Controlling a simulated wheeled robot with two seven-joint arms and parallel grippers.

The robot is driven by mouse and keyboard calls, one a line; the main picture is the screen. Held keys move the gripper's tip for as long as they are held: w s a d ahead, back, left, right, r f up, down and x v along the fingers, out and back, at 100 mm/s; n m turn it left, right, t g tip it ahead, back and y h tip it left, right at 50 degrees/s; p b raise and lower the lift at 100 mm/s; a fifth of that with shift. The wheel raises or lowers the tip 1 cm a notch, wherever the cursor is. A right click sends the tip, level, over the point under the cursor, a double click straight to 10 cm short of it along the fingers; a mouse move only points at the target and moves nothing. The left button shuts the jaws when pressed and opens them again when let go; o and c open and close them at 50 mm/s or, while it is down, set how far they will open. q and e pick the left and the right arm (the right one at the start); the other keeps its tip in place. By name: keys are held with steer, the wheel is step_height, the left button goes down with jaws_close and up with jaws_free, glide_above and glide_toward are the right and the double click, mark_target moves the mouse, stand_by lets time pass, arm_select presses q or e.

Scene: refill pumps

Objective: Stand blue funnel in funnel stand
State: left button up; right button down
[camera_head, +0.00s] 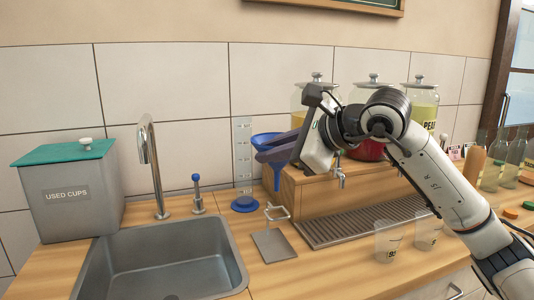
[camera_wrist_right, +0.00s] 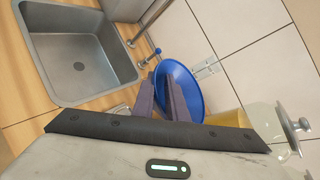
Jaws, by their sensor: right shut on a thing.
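The blue funnel (camera_head: 263,138) is in the air in front of the tiled wall, wide mouth up and spout pointing down. My right gripper (camera_head: 272,153) is shut on it from the right. In the right wrist view the funnel's round blue bowl (camera_wrist_right: 190,82) shows just beyond the two dark fingers of the gripper (camera_wrist_right: 161,86), which hide part of it. The funnel stand (camera_head: 273,245) is a flat grey metal plate with a thin post and a wire ring, on the counter below the funnel. The ring looks empty. My left gripper is not in view.
The sink (camera_head: 165,265) lies left of the stand, with a faucet (camera_head: 152,165) behind it. A clear measuring cylinder (camera_head: 242,160) on a blue base stands behind the funnel. The wooden dispenser riser (camera_head: 335,192) and drip grate (camera_head: 370,222) are right. Clear cups (camera_head: 388,242) stand in front.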

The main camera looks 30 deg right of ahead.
steer(key=shift+f+b, duration=0.4)
steer(key=shift+f, duration=0.25)
arm_select(q)
steer(key=b, duration=0.1)
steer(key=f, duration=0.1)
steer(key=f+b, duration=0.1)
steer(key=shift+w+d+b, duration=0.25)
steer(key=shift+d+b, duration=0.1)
arm_select(e)
step_height(320, 180, down, 3)
steer(key=shift+f, duration=0.1)
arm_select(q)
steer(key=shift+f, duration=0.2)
arm_select(e)
steer(key=shift+s, duration=0.2)
arm_select(q)
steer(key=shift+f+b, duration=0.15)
steer(key=shift+b, duration=0.15)
arm_select(e)
steer(key=shift+f, duration=0.15)
arm_select(q)
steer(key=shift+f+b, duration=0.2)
steer(key=shift+b, duration=0.1)
arm_select(e)
steer(key=shift+f, duration=0.3)
arm_select(q)
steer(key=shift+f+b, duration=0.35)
steer(key=shift+b, duration=0.15)
arm_select(e)
steer(key=shift+f, duration=0.55)
